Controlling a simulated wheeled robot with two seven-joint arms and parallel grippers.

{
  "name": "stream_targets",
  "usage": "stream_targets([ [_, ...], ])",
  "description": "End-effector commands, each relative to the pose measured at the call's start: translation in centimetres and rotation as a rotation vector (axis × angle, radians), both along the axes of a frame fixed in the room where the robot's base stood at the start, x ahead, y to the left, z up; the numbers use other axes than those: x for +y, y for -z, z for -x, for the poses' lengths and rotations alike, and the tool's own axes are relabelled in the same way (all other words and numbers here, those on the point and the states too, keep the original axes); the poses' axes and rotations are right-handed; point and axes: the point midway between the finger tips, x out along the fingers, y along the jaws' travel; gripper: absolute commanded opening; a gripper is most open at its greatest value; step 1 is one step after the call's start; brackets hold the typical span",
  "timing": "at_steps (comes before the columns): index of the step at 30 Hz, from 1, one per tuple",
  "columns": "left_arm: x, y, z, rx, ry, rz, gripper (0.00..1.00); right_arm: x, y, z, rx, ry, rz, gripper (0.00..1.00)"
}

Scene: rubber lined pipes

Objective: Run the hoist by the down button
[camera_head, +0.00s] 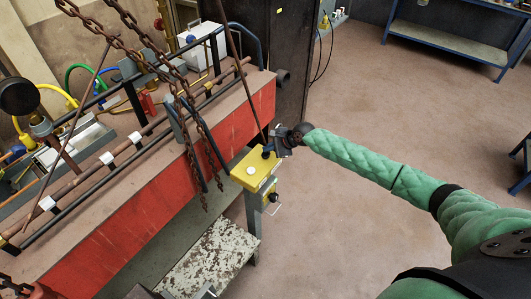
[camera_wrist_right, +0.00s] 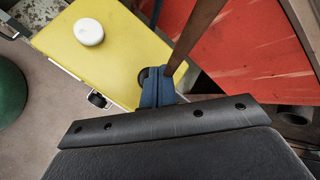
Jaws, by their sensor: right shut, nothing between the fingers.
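A yellow control box (camera_head: 243,176) hangs at the end of the red bench. It also shows in the right wrist view (camera_wrist_right: 97,55). A round white button (camera_head: 251,170) is on its face, clear of my gripper, and it shows in the wrist view too (camera_wrist_right: 88,32). A dark round button (camera_wrist_right: 145,76) is at the box's other end, partly hidden behind my fingertips. My right gripper (camera_head: 268,153) is shut and empty, its blue fingertips (camera_wrist_right: 156,80) at the dark button. I cannot tell whether they touch or press it. No button labels are readable. My left gripper is out of view.
Rusty chains (camera_head: 180,85) hang in front of the red bench (camera_head: 150,195), which carries pipes and hoses. A brown rod (camera_wrist_right: 195,32) passes close to my fingers. A worn shelf (camera_head: 215,258) is below. Floor (camera_head: 345,225) is open to the right.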

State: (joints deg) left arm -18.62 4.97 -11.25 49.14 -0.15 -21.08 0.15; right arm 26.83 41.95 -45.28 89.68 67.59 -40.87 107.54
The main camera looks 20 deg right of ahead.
Motion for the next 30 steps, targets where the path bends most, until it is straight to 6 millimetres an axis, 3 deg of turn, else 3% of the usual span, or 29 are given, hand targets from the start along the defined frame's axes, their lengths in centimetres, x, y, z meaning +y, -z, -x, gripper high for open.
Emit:
stream_targets([
  [11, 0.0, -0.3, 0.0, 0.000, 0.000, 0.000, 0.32, 0.0, -0.3, 0.0, 0.000, 0.000, 0.000, 0.00],
  [30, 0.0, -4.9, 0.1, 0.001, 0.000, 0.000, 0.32, 0.0, -5.0, 0.0, 0.000, 0.000, 0.000, 0.00],
])
